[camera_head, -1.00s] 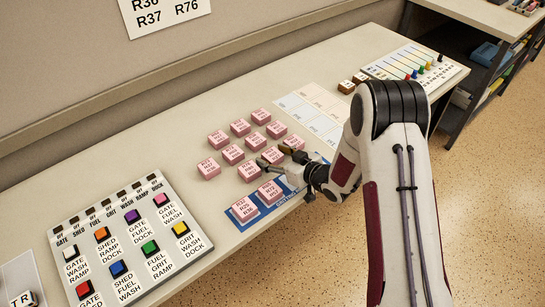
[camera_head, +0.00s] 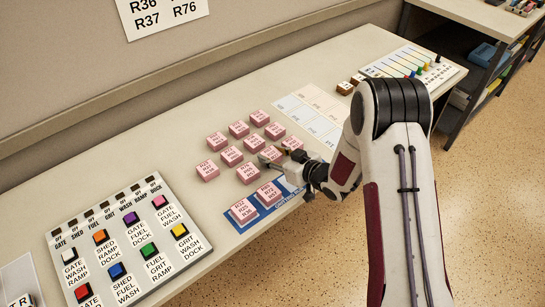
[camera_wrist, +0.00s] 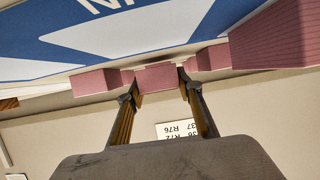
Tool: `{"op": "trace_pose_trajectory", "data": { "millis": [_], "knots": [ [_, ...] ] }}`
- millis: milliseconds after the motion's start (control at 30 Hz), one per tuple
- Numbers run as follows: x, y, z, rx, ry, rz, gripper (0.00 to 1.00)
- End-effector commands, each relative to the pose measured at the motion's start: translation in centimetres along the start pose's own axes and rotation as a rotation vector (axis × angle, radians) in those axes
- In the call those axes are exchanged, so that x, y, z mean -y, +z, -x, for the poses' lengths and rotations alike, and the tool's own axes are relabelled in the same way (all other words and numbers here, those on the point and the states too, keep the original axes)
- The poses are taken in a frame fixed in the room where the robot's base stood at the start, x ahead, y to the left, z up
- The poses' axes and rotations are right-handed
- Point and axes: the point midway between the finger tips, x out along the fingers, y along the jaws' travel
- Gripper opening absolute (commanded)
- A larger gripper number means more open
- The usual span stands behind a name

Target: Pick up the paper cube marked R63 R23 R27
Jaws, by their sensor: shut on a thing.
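My gripper (camera_head: 278,155) is at the right side of the group of pink paper cubes, low over the desk. In the wrist view its two fingers (camera_wrist: 158,82) are closed against the sides of a pink cube (camera_wrist: 157,76). In the head view the held cube (camera_head: 271,153) is partly hidden by the fingers, and its marking is not readable. Other pink cubes with printed codes stand around it, such as one at the back (camera_head: 260,117) and one at the front (camera_head: 248,173). I cannot make out which one reads R63 R23 R27.
A blue mat (camera_head: 233,222) at the front edge bears two pink cubes. A panel of coloured buttons (camera_head: 125,240) lies at the left. A pale printed sheet (camera_head: 310,105), small brown blocks (camera_head: 345,88) and a slider panel (camera_head: 415,62) lie to the right and back.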

Motion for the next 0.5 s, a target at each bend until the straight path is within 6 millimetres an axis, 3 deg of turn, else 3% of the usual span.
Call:
{"op": "trace_pose_trajectory", "data": {
  "millis": [500],
  "knots": [
    [0.0, -5.6, 2.3, -0.003, 0.001, 0.002, 0.14]
  ]
}}
